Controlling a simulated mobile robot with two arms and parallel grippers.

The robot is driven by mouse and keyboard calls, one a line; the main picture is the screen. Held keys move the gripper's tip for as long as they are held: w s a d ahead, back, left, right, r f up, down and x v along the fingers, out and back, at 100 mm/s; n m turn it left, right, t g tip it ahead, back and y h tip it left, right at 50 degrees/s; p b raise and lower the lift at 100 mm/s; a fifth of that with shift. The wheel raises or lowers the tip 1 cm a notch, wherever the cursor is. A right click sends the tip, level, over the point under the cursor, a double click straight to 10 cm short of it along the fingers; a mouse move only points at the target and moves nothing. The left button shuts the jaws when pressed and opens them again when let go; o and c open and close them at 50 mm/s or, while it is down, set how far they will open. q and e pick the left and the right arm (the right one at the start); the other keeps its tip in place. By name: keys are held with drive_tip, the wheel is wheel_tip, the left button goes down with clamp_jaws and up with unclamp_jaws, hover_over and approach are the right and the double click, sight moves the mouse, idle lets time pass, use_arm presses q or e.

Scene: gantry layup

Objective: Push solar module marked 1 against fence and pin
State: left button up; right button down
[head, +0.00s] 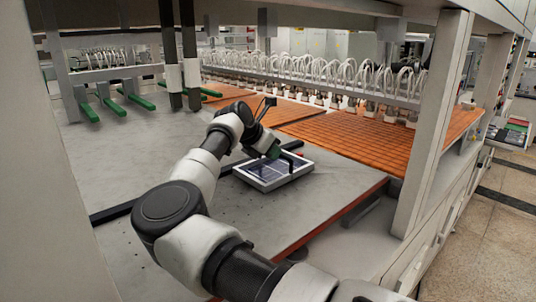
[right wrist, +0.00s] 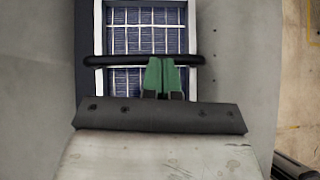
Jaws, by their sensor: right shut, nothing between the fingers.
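A solar module (head: 268,179) with a pale frame and dark blue gridded cells lies flat on the grey table. It also shows in the right wrist view (right wrist: 119,42). No number mark is readable on it. A long black bar (head: 112,212), which looks like the fence, crosses the table and runs to the module's far side; whether they touch I cannot tell. My right gripper (head: 274,153) is over the module, its green fingers (right wrist: 161,78) shut and empty. A black curved bar (right wrist: 110,60) lies across the module at the fingers. My left gripper is not in view.
Orange gridded panels (head: 365,137) lie beyond, under a row of white hoses (head: 330,75). A grey post (head: 432,120) rises at the right. The table's front right edge (head: 340,212) is near the module.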

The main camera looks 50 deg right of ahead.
drive_tip(key=shift+a+r, duration=0.15)
drive_tip(key=shift+r, duration=0.05)
drive_tip(key=b+v, duration=0.2)
drive_tip(key=v, duration=0.8)
drive_tip(key=shift+b, duration=0.4)
